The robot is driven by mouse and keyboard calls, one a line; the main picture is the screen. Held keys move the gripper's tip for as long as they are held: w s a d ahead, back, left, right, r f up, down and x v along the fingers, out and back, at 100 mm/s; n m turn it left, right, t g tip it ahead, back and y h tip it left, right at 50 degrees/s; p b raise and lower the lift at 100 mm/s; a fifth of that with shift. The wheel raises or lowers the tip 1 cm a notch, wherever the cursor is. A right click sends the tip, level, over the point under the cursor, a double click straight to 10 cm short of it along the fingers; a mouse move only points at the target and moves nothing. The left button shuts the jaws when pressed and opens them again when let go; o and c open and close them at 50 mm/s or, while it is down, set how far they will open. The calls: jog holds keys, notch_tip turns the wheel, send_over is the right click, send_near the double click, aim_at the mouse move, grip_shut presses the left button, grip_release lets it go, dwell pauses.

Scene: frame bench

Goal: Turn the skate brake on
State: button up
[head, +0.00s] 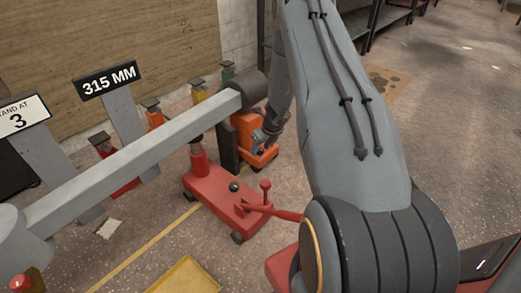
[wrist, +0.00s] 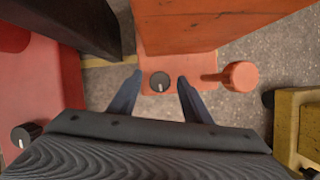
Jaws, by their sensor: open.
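An orange skate (head: 248,128) stands on the floor behind the red jack, partly hidden by my arm. In the wrist view, its orange base (wrist: 180,65) carries a round black knob (wrist: 159,79) with a short white mark towards the bottom of the picture. I take this knob to be the brake; no label is readable. My gripper (wrist: 160,84) is open, with one finger on each side of the knob and visible gaps between. The head view shows my gripper (head: 264,137) close over the skate's base, too small to judge contact.
A red jack (head: 213,195) with a lever stands in front. Its red body (wrist: 60,70) fills the wrist view's left, beside a dark post (wrist: 80,22). An orange round-ended peg (wrist: 240,76) and a yellow part (wrist: 298,115) lie right. A grey beam (head: 130,160) crosses the head view.

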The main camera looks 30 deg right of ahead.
jog(key=c, duration=1.1)
jog(key=shift+o, duration=0.2)
jog(key=shift+r+n+p, duration=0.1)
jog(key=shift+n+p, duration=0.2)
jog(key=shift+p, duration=0.1)
jog(key=shift+d+n+y+p, duration=0.1)
jog(key=shift+n+y+p, duration=0.3)
jog(key=shift+n+p, duration=0.5)
jog(key=n+y+p, duration=0.1)
jog(key=n, duration=0.2)
jog(key=shift+w+d+n+g, duration=0.1)
jog(key=shift+n+g, duration=0.2)
jog(key=shift+g, duration=0.1)
jog(key=n, duration=0.2)
jog(key=n+g+y, duration=0.1)
jog(key=n, duration=0.1)
jog(key=shift+w+y+b, duration=0.1)
jog(key=shift+y+b, duration=0.2)
jog(key=shift+b, duration=0.1)
jog(key=shift+n+g+b, duration=0.45)
jog(key=shift+n+g, duration=0.15)
jog(key=shift+n, duration=1.1)
